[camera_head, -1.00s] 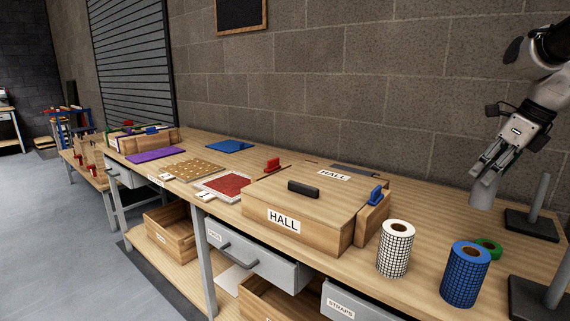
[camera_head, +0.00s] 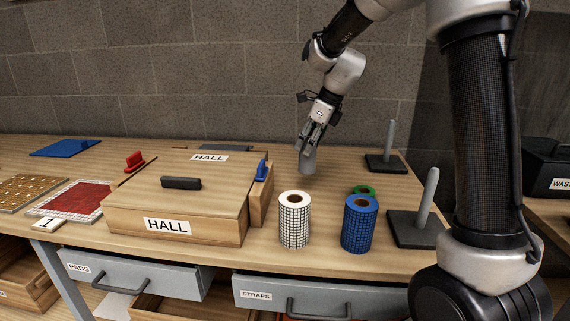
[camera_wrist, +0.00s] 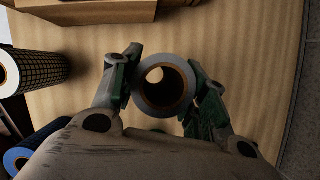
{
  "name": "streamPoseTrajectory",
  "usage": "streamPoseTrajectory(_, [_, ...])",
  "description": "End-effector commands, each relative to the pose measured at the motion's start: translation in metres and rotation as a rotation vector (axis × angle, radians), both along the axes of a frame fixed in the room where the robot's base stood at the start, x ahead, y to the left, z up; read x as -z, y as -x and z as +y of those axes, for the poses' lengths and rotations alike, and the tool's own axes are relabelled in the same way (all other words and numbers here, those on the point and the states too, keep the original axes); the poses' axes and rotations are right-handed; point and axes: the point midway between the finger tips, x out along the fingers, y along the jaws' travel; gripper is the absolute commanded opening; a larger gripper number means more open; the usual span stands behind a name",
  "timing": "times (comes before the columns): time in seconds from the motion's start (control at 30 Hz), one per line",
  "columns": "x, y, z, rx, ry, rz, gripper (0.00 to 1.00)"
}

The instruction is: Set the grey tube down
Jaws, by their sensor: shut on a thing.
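The grey tube (camera_head: 307,160) is upright between the fingers of my gripper (camera_head: 317,137), over the back of the workbench behind the white roll. I cannot tell whether its bottom touches the wood. In the wrist view the grey tube (camera_wrist: 164,86) shows end-on, with a brown inner core and an open hole. The fingers of my gripper (camera_wrist: 163,90) are shut on it from both sides.
Two dark bases with grey posts (camera_head: 427,200) (camera_head: 390,145) are at right. A wooden HALL box (camera_head: 180,200) is at left. Bare wood surrounds the tube.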

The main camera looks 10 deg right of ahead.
Motion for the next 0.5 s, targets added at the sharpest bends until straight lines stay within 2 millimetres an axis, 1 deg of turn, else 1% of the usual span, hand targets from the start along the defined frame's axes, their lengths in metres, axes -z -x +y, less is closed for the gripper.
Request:
streamPoseTrajectory(0.03, [0.013,0.001,0.0,0.001,0.0,0.006,0.19])
streamPoseTrajectory(0.1, [0.025,0.001,0.0,0.001,0.0,0.003,0.19])
streamPoseTrajectory(0.2, [0.037,0.0,0.0,0.001,0.0,0.002,0.19])
streamPoseTrajectory(0.37, [0.05,0.0,0.0,0.001,0.0,0.002,0.19])
streamPoseTrajectory(0.5, [0.072,0.001,0.0,0.001,0.0,0.003,0.19])
